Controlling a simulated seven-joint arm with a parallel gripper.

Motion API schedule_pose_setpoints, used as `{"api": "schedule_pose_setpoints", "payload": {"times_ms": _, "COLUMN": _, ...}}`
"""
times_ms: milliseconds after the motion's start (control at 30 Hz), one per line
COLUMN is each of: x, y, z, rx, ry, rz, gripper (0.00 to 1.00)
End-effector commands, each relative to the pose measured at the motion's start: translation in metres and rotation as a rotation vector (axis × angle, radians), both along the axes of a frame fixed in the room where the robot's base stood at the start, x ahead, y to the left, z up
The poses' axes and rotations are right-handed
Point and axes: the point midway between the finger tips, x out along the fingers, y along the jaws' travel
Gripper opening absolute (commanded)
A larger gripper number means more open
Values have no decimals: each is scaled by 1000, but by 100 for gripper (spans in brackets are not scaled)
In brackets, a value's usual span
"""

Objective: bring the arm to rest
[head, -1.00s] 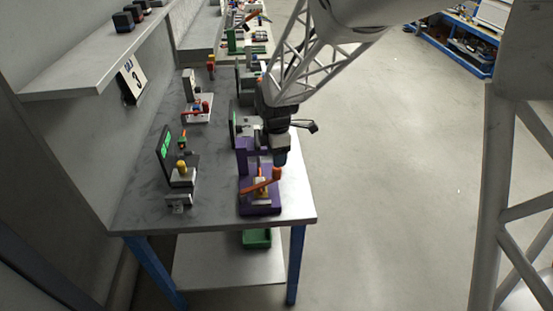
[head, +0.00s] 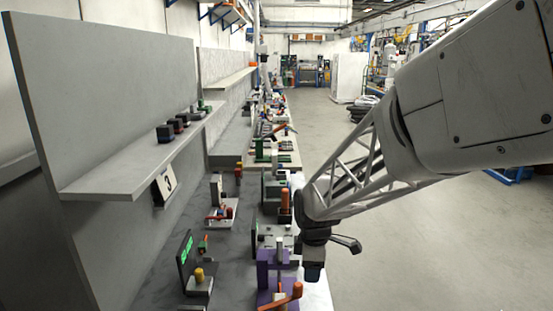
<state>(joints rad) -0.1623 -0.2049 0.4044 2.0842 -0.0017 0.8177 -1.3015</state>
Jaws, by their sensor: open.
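My arm reaches in from the upper right of the head view, and its lattice link slopes down to the left. My gripper (head: 314,272) hangs downward at the end of it, just right of the purple fixture (head: 265,277) with an orange lever (head: 283,297). It appears empty. The fingertips are small and dark, so the gap between them is hard to make out. I cannot tell how high the gripper is above the bench.
A grey bench (head: 226,258) holds several fixtures in rows, including one with a green display (head: 186,249). A shelf (head: 120,186) carries small dark blocks, with a "3" sign (head: 164,185) below. Open floor (head: 430,240) lies to the right.

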Motion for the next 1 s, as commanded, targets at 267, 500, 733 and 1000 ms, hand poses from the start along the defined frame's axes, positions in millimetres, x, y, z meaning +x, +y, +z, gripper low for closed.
{"api": "schedule_pose_setpoints", "payload": {"times_ms": 267, "x": -61, "y": -33, "z": 51, "rx": 28, "ry": -50, "rz": -374, "gripper": 57}}
{"api": "schedule_pose_setpoints", "payload": {"times_ms": 500, "x": -117, "y": -56, "z": 82, "rx": 62, "ry": -88, "rz": -701, "gripper": 57}}
{"api": "schedule_pose_setpoints", "payload": {"times_ms": 733, "x": -174, "y": -75, "z": 101, "rx": 106, "ry": -122, "rz": -1013, "gripper": 57}}
{"api": "schedule_pose_setpoints", "payload": {"times_ms": 1000, "x": -231, "y": -89, "z": 111, "rx": 163, "ry": -151, "rz": -1336, "gripper": 57}}
